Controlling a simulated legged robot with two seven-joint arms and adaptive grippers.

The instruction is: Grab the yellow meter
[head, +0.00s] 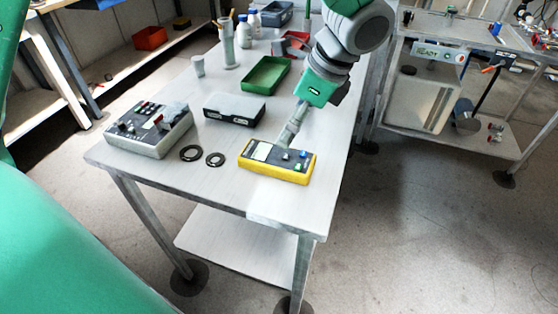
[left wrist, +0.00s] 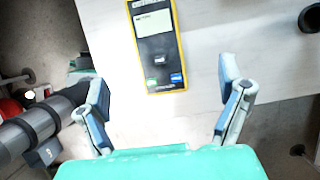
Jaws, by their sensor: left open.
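The yellow meter (head: 278,162) lies flat on the grey table (head: 215,185), near its front right corner. It has a pale screen and green and blue buttons. In the left wrist view the meter (left wrist: 157,47) lies ahead of the fingers, screen end farthest away. My left gripper (head: 290,130) is over the meter in the head view, pointing down, one finger hiding the other. In the left wrist view my left gripper (left wrist: 166,115) is open and empty, fingers wide apart, with the meter beyond the fingertips. Contact cannot be told. My right gripper is not in view.
A green tray (head: 266,75) and bottles (head: 244,32) are farther back. A second bench (head: 450,55) stands right. The table front is clear.

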